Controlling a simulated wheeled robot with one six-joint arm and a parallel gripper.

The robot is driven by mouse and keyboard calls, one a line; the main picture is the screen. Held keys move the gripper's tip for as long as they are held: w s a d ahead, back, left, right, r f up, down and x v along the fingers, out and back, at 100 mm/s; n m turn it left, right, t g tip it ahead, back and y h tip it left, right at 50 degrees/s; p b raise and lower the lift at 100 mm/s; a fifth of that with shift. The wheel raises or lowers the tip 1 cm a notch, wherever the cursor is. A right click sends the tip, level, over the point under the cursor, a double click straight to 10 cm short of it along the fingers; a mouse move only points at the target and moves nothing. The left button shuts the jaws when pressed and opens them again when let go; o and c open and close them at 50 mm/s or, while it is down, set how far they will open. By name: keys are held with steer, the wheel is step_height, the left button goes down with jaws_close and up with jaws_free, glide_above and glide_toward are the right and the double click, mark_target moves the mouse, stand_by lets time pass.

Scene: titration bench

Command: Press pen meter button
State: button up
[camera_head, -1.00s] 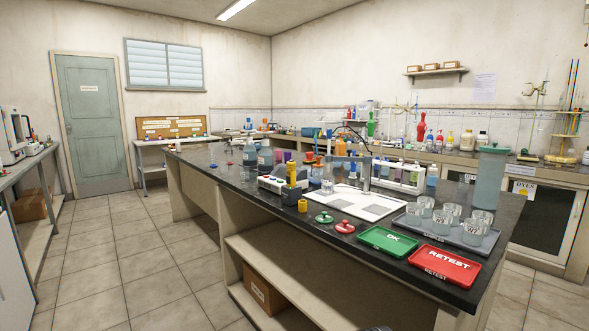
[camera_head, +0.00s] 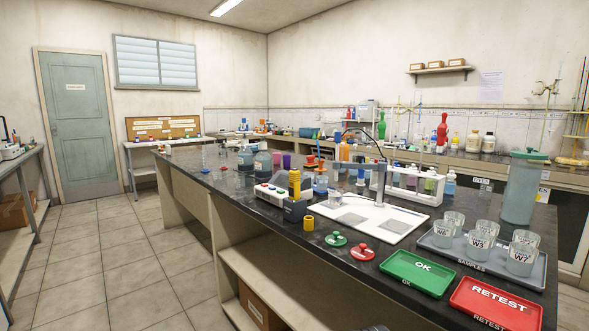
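A yellow pen-shaped device (camera_head: 294,184), which looks like the pen meter, stands upright in a dark holder (camera_head: 294,210) near the left front edge of the black bench. Its button is too small to make out. A short yellow cap (camera_head: 308,223) stands on the bench just in front of the holder. My gripper is not in view, so its place relative to the pen meter does not show.
A white box with coloured buttons (camera_head: 270,195) sits left of the holder. A white plate (camera_head: 385,222), green OK tray (camera_head: 418,273), red RETEST tray (camera_head: 497,303) and grey tray of beakers (camera_head: 455,255) lie to the right. Floor (camera_head: 120,260) left of the bench is clear.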

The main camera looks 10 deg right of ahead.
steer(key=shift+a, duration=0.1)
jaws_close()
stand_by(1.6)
